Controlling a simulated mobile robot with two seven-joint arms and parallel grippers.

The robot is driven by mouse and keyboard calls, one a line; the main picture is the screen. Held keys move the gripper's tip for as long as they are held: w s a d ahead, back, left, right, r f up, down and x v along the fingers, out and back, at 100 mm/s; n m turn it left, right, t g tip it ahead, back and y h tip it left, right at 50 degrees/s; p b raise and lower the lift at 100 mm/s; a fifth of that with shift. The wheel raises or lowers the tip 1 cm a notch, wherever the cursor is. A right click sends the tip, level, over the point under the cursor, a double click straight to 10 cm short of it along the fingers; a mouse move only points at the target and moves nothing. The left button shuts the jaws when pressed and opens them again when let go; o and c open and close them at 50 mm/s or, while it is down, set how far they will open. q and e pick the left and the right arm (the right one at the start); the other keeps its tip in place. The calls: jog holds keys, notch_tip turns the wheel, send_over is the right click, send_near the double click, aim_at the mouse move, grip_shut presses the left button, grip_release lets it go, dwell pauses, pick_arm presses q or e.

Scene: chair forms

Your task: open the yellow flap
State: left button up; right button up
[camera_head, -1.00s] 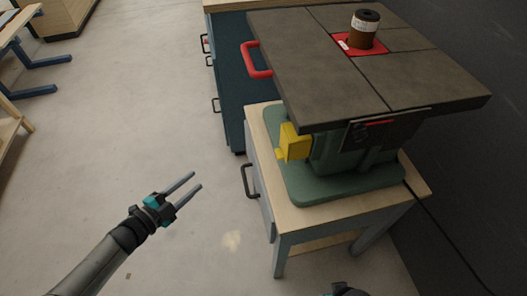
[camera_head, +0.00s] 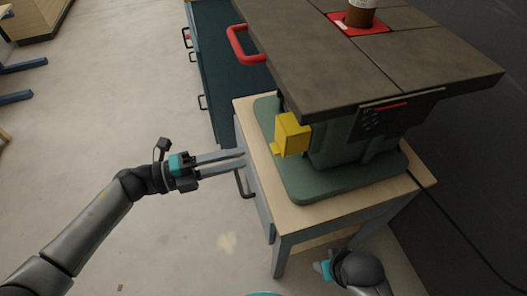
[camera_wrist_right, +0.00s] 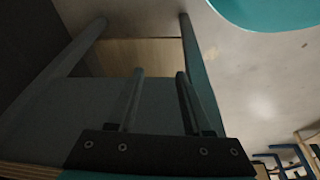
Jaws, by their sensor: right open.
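The yellow flap (camera_head: 292,134) is a small box-shaped piece on the left side of the green machine base (camera_head: 345,175), under the dark machine top (camera_head: 350,65). A small yellow tab sticks out at its lower left. My left gripper (camera_head: 244,157) is to the left of and a little below the flap in the head view, near the left edge of the wooden stand. Its fingers point right, are apart and hold nothing. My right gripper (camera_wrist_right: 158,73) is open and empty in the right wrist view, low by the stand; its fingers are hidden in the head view.
The wooden-topped stand (camera_head: 320,210) carries the machine and has a dark handle (camera_head: 242,184) on its left side. A red handle (camera_head: 240,43) juts from the machine top. A dark blue cabinet (camera_head: 225,90) stands behind.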

aim_at(272, 150)
pick_arm(q)
jog(key=b+x, duration=0.1)
jog(key=x, duration=0.6)
jog(key=shift+a, duration=0.1)
pick_arm(e)
jog(key=shift+w+a+r, duration=0.1)
jog(key=shift+w+r, duration=0.1)
jog(key=shift+r, duration=0.45)
jog(key=shift+w+r, duration=0.2)
jog(key=shift+r, duration=0.4)
pick_arm(q)
grip_shut()
